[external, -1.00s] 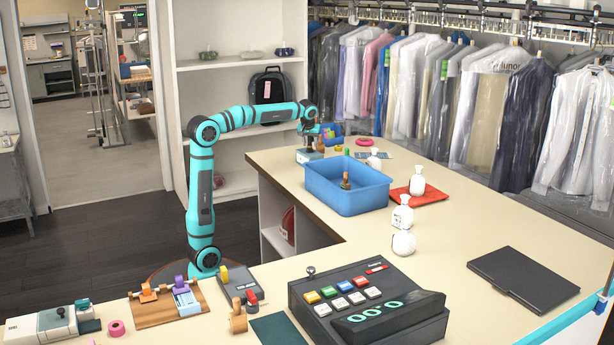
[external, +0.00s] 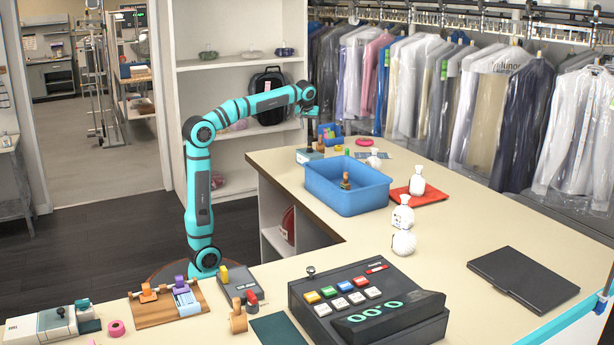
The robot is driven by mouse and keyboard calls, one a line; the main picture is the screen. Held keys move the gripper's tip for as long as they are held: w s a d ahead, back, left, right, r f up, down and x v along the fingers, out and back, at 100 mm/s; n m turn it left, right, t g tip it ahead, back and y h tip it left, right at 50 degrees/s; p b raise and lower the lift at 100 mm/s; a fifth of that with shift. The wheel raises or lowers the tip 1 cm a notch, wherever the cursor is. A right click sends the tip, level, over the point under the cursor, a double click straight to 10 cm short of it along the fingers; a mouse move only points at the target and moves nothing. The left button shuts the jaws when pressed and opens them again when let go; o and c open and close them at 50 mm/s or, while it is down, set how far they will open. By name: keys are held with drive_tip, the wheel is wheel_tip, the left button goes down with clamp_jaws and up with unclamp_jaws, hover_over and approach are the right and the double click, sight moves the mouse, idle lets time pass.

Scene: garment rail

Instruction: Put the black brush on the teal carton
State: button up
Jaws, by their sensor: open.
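The teal carton (external: 309,156) stands at the far left end of the counter, with a pale top. A small dark item that looks like the black brush (external: 312,148) is on top of it; its exact pose is too small to tell. My gripper (external: 313,118) hangs above the carton, pointing down and open. It appears empty, with a gap between it and the dark item.
A blue bin (external: 347,201) holding a small brown-handled item stands just in front of the carton. A small blue basket (external: 330,130) is behind. A white bottle (external: 417,181) stands on a red tray (external: 432,194). Bagged garments hang behind the counter.

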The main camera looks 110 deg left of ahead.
drive_tip(key=w+d+m+t, duration=0.3)
drive_tip(key=d, duration=0.7)
drive_tip(key=w+d+m+t+y, duration=0.1)
drive_tip(key=w+d+m+t, duration=0.2)
drive_tip(key=d, duration=0.7)
drive_tip(key=w+d+m+t, duration=0.2)
drive_tip(key=d+m+t, duration=0.15)
drive_tip(key=d, duration=0.65)
drive_tip(key=s+d+f+m+t+h, duration=0.1)
drive_tip(key=s+d+m+t, duration=0.3)
drive_tip(key=d, duration=0.7)
drive_tip(key=s+d+f+m+t+h, duration=0.2)
drive_tip(key=s+d+m+t+h, duration=0.2)
drive_tip(key=s+d, duration=0.3)
drive_tip(key=d+m, duration=0.1)
drive_tip(key=d, duration=0.4)
drive_tip(key=shift+s+f+m+h, duration=0.3)
drive_tip(key=shift+m, duration=0.05)
